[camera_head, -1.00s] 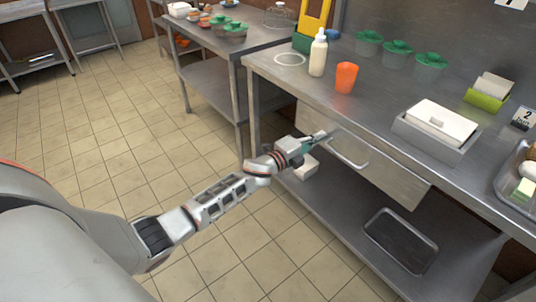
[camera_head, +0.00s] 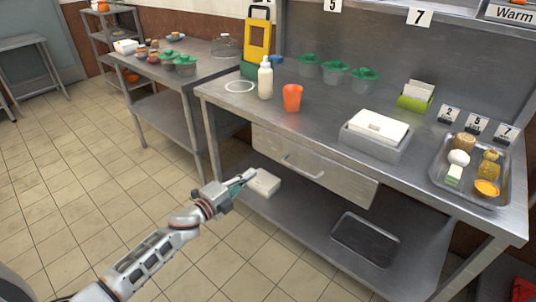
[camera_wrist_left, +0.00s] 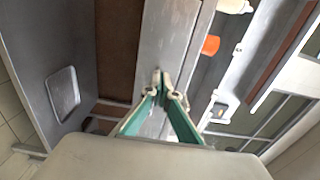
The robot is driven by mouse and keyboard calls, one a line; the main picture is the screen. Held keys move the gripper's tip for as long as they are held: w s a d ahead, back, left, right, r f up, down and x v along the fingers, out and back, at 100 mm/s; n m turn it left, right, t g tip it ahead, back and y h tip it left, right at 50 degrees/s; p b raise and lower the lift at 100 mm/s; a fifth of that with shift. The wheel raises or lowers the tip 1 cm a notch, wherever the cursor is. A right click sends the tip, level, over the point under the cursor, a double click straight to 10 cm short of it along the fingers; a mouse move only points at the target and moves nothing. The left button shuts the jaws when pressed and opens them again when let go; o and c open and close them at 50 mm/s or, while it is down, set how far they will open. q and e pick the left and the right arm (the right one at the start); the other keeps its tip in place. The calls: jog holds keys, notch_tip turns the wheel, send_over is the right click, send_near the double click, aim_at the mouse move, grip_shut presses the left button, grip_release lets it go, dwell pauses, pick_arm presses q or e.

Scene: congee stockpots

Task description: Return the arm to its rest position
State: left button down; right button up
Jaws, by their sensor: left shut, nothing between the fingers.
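My left arm enters from the bottom left of the head view. Its gripper (camera_head: 248,174) is in front of the table, left of and slightly below the drawer handle (camera_head: 302,170), and apart from it. In the left wrist view the teal fingers (camera_wrist_left: 162,88) come together at the tips, shut and empty. Part of the drawer front (camera_head: 315,168) shows beyond the gripper. My right gripper is not in view.
A steel table (camera_head: 225,92) carries an orange cup (camera_head: 292,98), a bottle (camera_head: 265,80), green-lidded jars and a food tray (camera_head: 440,178). A white box (camera_head: 263,183) and a dark tray (camera_head: 365,239) are on its lower shelf. Open tiled floor (camera_head: 60,205) lies left.

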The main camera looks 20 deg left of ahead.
pick_arm(q)
jog(key=s+d+f+n+g+y+p, duration=0.1)
jog(key=s+n, duration=0.5)
jog(key=s, duration=0.6)
jog(key=s+d+f+n+g+y+p, duration=0.1)
jog(key=s+d+f+n+g+p, duration=0.2)
jog(key=s, duration=1)
jog(key=s+d+f+n+g+y+p, duration=0.1)
jog(key=s+d+f+n+g+p, duration=0.1)
jog(key=s+d+f+n+p, duration=0.3)
jog(key=s+n, duration=0.3)
jog(key=s, duration=0.4)
jog(key=shift+s+f+n+g+y, duration=0.3)
jog(key=shift+f+n, duration=0.05)
jog(key=shift+n, duration=0.05)
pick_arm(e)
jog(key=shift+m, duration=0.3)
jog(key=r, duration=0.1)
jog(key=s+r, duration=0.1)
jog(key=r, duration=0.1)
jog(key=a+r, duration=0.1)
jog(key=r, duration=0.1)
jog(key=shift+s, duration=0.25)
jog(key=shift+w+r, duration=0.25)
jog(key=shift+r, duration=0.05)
